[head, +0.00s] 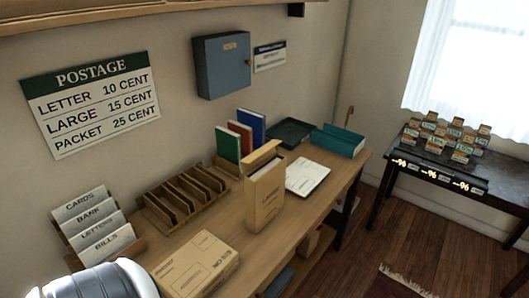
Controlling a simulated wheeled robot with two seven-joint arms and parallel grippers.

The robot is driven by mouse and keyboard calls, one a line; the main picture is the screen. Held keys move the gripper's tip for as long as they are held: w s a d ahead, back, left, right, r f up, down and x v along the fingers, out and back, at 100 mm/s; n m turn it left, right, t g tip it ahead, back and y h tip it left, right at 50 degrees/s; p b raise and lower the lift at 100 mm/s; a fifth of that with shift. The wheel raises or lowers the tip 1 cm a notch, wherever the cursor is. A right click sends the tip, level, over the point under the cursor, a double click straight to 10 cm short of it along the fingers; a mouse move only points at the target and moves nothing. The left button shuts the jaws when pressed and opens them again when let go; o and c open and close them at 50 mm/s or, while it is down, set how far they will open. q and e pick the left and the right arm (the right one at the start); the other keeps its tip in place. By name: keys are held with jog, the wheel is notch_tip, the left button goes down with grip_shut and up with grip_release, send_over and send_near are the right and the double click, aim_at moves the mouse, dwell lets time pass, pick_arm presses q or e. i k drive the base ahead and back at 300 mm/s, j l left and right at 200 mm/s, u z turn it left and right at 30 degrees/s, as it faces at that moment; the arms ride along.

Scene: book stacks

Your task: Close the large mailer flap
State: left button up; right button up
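The large mailer (265,197) is a tan cardboard packet standing upright on the wooden desk, with print on its front. Its flap (262,154) is at the top and looks raised, with a dark gap beneath it. Part of my own arm shows at the bottom left corner, well away from the mailer. Neither gripper is in view.
A flat brown parcel (197,266) lies at the desk's front. A wooden slotted rack (187,197), upright books (229,145), a white printed sheet (307,177), a dark tray (290,133) and a teal box (339,141) surround the mailer. Labelled card holders (98,226) stand left.

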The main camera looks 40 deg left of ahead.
aim_at(263, 157)
jog(key=i+l+u, duration=0.3)
jog(key=i, duration=0.2)
jog(key=i+l+u, duration=0.35)
jog(key=i, duration=0.15)
